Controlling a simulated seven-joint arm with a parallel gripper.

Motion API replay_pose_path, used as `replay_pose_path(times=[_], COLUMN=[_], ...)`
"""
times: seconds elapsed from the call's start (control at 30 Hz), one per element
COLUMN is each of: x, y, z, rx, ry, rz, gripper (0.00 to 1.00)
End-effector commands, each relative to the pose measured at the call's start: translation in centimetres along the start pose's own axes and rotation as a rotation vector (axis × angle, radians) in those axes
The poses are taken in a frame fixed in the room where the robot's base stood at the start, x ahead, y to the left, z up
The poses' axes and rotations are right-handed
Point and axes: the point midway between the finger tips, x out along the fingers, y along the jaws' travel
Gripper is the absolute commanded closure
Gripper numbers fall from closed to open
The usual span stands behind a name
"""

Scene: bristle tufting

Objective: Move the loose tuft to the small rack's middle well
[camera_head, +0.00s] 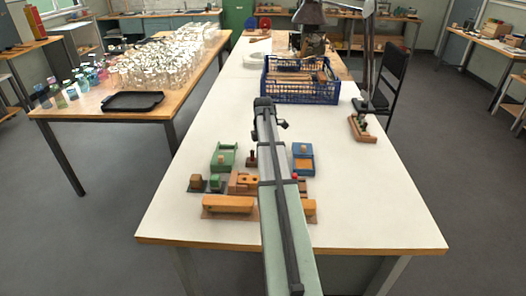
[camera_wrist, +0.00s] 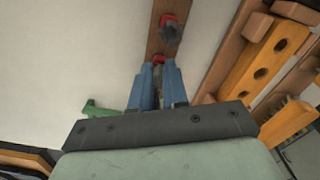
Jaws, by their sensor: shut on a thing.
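In the wrist view, my gripper (camera_wrist: 158,66) has its two blue fingers closed on a narrow, dark thing, apparently the loose tuft (camera_wrist: 158,84), mostly hidden between them. The fingertips are over or at a narrow brown strip, which looks like the small rack (camera_wrist: 154,42). Red shows on this strip at its far end and by the fingertips. A dark tuft-like piece (camera_wrist: 170,31) stands by the far red mark. I cannot tell whether the held thing touches the rack. In the head view my arm hides the gripper.
An orange block with several holes (camera_wrist: 261,72) lies close right in the wrist view. In the head view, a green holder (camera_head: 223,157), a blue holder (camera_head: 303,160) and an orange block (camera_head: 228,204) surround the work area. A blue crate (camera_head: 300,92) stands farther back; the table's right side is mostly clear.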

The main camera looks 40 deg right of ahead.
Motion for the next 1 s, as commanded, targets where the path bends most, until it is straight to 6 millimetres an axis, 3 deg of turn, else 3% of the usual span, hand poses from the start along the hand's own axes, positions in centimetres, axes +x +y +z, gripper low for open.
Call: replay_pose_path(times=[1.0], x=[0.63], y=[0.00], z=[0.00], rx=[0.000], ry=[0.000], rz=[0.000], gripper=[1.00])
